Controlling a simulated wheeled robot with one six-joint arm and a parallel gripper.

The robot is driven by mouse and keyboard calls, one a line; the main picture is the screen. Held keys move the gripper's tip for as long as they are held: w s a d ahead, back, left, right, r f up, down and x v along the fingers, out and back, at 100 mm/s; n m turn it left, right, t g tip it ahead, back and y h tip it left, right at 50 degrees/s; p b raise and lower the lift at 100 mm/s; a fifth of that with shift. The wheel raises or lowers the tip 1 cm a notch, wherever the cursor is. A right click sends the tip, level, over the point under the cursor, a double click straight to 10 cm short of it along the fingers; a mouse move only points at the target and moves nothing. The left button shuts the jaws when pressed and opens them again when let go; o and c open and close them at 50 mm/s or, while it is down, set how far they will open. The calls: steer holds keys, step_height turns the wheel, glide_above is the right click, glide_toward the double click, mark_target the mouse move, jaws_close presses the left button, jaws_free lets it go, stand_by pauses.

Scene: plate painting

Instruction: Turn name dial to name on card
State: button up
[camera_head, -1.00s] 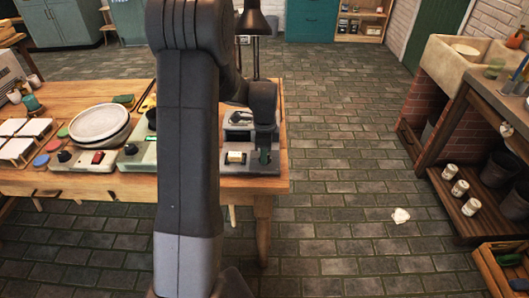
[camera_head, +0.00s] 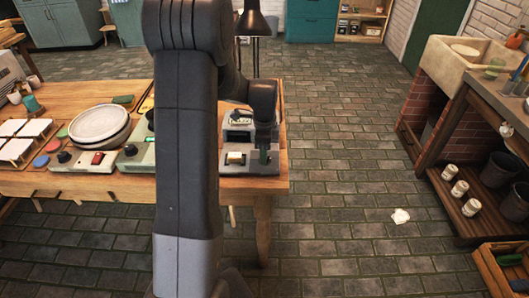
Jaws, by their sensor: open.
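A grey device (camera_head: 250,170) sits at the right front corner of the wooden table, with a cream drum-like part (camera_head: 235,158) in a dark window. This is probably the name dial; no lettering is readable. A dark green upright part (camera_head: 264,157) is on its right side. My gripper (camera_head: 264,145) points down right over this green part. The fingers are dark and small, so contact cannot be told. A pale plaque (camera_head: 238,117), possibly the card, shows on a grey unit behind the device; its writing is too small to read.
My arm hides the middle of the table. White plates (camera_head: 100,122), a control box with a red switch (camera_head: 97,158) and several white tiles (camera_head: 35,128) lie to the left. A black lamp (camera_head: 252,22) stands behind.

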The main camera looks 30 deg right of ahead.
step_height(320, 180, up, 13)
stand_by(0.3)
steer(key=shift+f, duration=0.1)
step_height(320, 180, down, 14)
steer(key=shift+r, duration=0.1)
stand_by(0.6)
